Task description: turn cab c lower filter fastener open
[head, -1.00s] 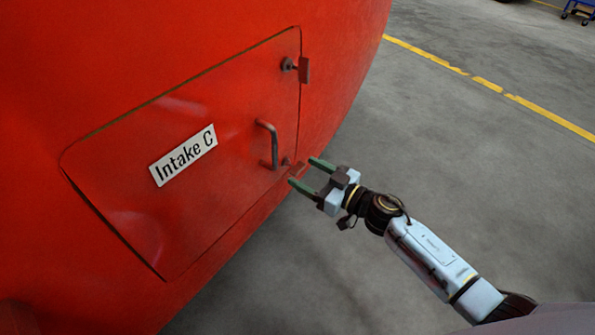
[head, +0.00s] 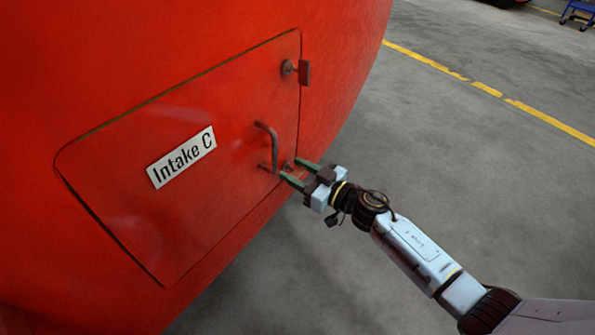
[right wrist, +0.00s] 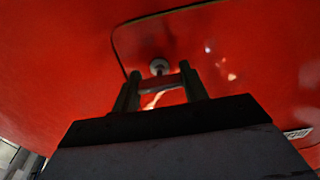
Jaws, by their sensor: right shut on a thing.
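The lower filter fastener (head: 288,165) sits at the lower right edge of the red hatch (head: 120,150) labelled Intake C. My right gripper (head: 291,169) reaches it from the right, with its green fingers on either side of it. In the right wrist view, the fastener's round pivot (right wrist: 158,66) shows just beyond the fingertips, and its tab (right wrist: 162,87) spans between the fingers (right wrist: 160,92). The gripper is shut on this tab. In the head view, the tab is mostly hidden by the fingers. My left gripper is not in view.
The upper fastener (head: 304,72) is at the hatch's top right, its tab upright. A bent handle (head: 270,145) stands out just left of the lower fastener. Open grey floor (head: 460,160) with a yellow line lies to the right.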

